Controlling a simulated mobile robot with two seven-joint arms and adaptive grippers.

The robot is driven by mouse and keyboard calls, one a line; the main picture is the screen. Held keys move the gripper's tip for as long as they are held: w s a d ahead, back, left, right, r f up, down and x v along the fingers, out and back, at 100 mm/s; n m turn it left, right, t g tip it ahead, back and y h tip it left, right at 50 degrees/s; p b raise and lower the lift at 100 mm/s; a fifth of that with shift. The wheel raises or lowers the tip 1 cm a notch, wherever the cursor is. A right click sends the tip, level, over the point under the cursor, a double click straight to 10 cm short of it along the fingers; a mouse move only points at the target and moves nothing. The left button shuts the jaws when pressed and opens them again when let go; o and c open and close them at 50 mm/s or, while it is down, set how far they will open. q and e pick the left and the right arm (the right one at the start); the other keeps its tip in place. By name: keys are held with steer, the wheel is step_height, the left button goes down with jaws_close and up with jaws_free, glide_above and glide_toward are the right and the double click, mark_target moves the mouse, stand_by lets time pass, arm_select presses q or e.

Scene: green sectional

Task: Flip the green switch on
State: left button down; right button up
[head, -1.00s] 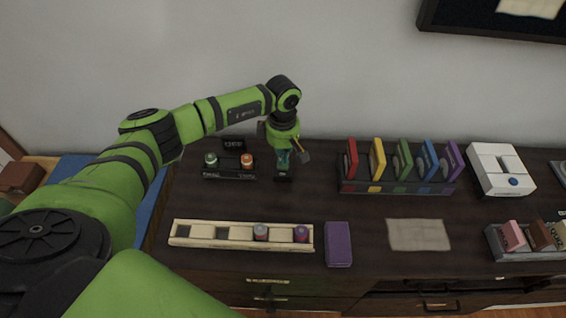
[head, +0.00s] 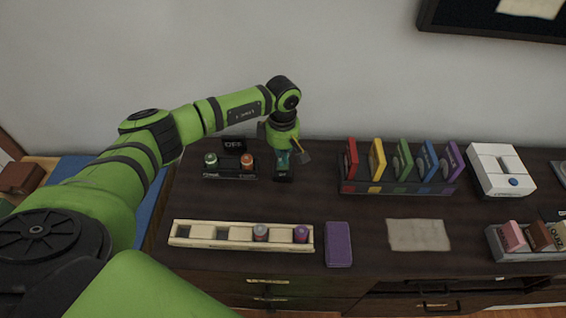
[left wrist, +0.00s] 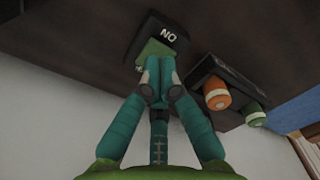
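The green switch (left wrist: 158,52) sits on a small black box (left wrist: 165,32) in the left wrist view. Lettering that reads "NO" from this side is on the box. In the head view the box (head: 283,176) stands on the dark cabinet top, and the gripper partly covers it. My left gripper (left wrist: 157,92) has its teal fingers together, with the tips at or just short of the green switch. I cannot tell whether they touch it. Nothing shows between the fingers. In the head view the left gripper (head: 292,158) points down over the box. My right gripper is out of view.
Left of the switch is a black holder (head: 231,176) with green and orange cylinders, and a sign reading "OFF" (head: 234,145) behind it. A rack of coloured cases (head: 400,187) stands to the right. A cream tray (head: 212,244) and purple block (head: 338,244) lie in front.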

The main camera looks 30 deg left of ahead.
arm_select(q)
steer(key=shift+f+b, duration=1.2)
steer(key=shift+f, duration=0.05)
stand_by(0.4)
steer(key=shift+s, duration=0.1)
steer(key=shift+r+p, duration=0.7)
steer(key=shift+r, duration=0.15)
steer(key=shift+r+p, duration=1.5)
steer(key=shift+r, duration=1.2)
steer(key=shift+f, duration=0.1)
